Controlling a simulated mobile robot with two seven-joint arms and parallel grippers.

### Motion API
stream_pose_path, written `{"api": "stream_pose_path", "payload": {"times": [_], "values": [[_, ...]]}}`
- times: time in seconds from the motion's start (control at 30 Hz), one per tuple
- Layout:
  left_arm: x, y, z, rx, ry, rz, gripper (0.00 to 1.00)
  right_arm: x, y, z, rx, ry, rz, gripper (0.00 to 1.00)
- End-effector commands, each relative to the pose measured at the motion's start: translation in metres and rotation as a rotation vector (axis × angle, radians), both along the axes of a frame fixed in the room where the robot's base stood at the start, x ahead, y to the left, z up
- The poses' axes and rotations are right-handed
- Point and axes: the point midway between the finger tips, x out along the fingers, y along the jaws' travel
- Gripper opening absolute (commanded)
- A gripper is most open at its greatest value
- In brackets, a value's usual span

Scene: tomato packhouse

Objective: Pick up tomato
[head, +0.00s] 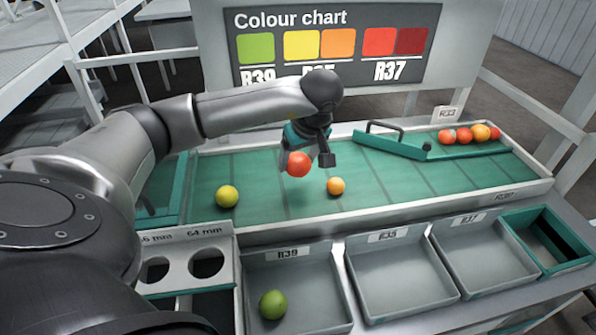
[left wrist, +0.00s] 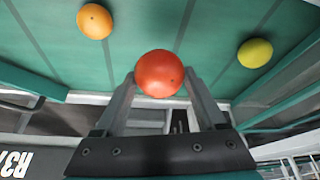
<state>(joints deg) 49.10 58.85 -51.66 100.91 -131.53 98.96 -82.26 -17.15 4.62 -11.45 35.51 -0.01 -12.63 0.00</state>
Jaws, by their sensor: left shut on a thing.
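My left gripper (head: 299,150) is shut on a red tomato (head: 299,164) and holds it over the green belt (head: 390,185). In the left wrist view the red tomato (left wrist: 160,74) sits between the two fingertips (left wrist: 161,85). A yellow tomato (head: 228,196) lies on the belt to the left and also shows in the left wrist view (left wrist: 255,53). An orange tomato (head: 336,186) lies on the belt to the right of the held one and also shows in the left wrist view (left wrist: 95,21). My right gripper is in neither view.
Several red and orange tomatoes (head: 463,135) rest behind a green gate (head: 395,143) at the belt's far right. Grey bins (head: 398,283) line the front; the R39 bin (head: 325,300) holds a green tomato (head: 272,304). A sizing plate (head: 188,240) with holes stands at left.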

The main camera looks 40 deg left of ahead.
Motion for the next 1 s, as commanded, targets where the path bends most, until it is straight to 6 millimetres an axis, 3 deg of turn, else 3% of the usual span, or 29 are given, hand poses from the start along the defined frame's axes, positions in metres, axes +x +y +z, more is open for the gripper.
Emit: {"api": "stream_pose_path", "payload": {"times": [0.03,0.2,0.5,0.7,1.0], "values": [[0.002,0.001,0.018,0.002,-0.007,0.001,0.46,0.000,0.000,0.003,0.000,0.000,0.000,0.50],[0.001,0.001,0.066,0.001,-0.008,0.000,0.46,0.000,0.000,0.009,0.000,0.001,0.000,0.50],[0.001,0.000,0.126,0.001,-0.004,0.000,0.46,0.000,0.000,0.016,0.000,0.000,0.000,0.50],[0.000,0.000,0.142,0.000,-0.002,0.001,0.46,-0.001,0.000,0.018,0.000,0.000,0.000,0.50],[0.000,0.000,0.144,0.000,0.000,0.000,0.46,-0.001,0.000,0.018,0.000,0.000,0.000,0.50]]}}
